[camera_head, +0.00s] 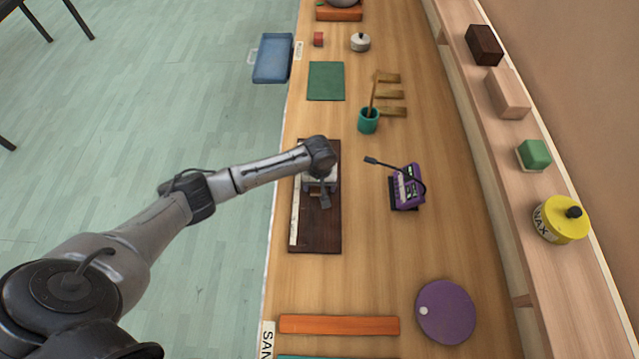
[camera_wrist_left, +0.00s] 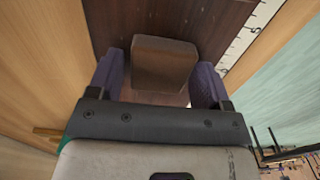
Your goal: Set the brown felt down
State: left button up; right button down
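The brown felt (camera_wrist_left: 164,62) is a small brown block between the two purple-padded fingers of my left gripper (camera_wrist_left: 160,82) in the left wrist view. Narrow gaps show between it and the fingers, so the gripper looks open around it. In the head view, my left gripper (camera_head: 322,198) is low over a dark brown board (camera_head: 320,235), and a bit of the brown felt (camera_head: 315,194) shows beneath it. The felt is over or on the board; contact with it is not clear. My right gripper is not in view.
A purple device with a thin black arm (camera_head: 407,187) stands to the right of the board. A teal cup (camera_head: 368,120) and a green mat (camera_head: 325,81) lie beyond. An orange bar (camera_head: 340,325) and purple disc (camera_head: 446,312) are nearer. A shelf (camera_head: 500,120) runs along the right.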

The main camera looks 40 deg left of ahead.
pick_arm(q)
jog(key=shift+o, duration=0.8)
